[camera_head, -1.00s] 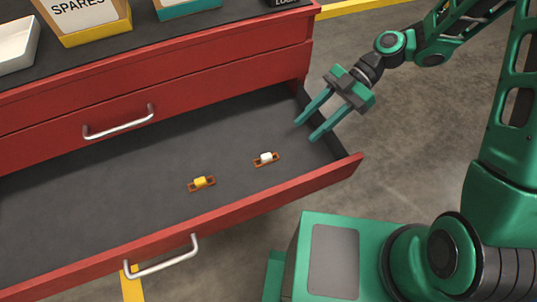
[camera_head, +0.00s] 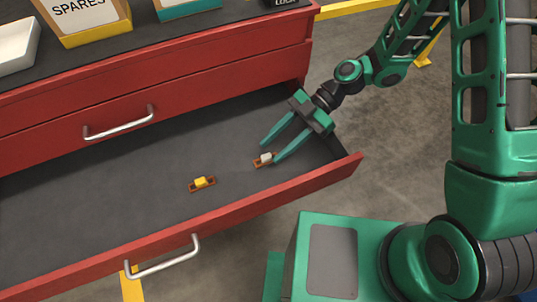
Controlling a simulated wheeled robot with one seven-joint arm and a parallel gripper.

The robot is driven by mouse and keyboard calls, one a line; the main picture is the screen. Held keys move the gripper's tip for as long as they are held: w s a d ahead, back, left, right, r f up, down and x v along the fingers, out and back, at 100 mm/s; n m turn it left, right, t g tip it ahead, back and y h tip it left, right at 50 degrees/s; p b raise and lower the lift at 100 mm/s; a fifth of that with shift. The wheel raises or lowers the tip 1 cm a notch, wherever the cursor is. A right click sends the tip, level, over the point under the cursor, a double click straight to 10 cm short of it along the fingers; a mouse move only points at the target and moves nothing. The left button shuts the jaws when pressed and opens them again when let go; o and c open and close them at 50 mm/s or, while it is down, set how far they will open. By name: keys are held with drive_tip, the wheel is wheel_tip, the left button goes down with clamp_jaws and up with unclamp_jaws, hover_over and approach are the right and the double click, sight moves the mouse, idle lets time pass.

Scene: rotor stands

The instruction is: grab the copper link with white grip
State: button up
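The copper link with the white grip (camera_head: 265,158) lies on the dark floor of the open red drawer (camera_head: 110,210), toward its right end. My gripper (camera_head: 270,152) is open, reaching in from the upper right. Its fingertips are at the link, one on the left above it and one at its right side, partly covering the link's right end. I cannot tell whether a finger touches it or is still above it.
A second copper link with a yellow grip (camera_head: 201,183) lies to the left in the same drawer. The drawer's front wall with a metal handle (camera_head: 165,262) is nearer. Boxes and a white tray (camera_head: 18,45) stand on the cabinet top. The drawer's left part is clear.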

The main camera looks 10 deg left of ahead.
drive_tip(key=shift+x, duration=1)
clamp_jaws()
drive_tip(key=shift+r, duration=0.2)
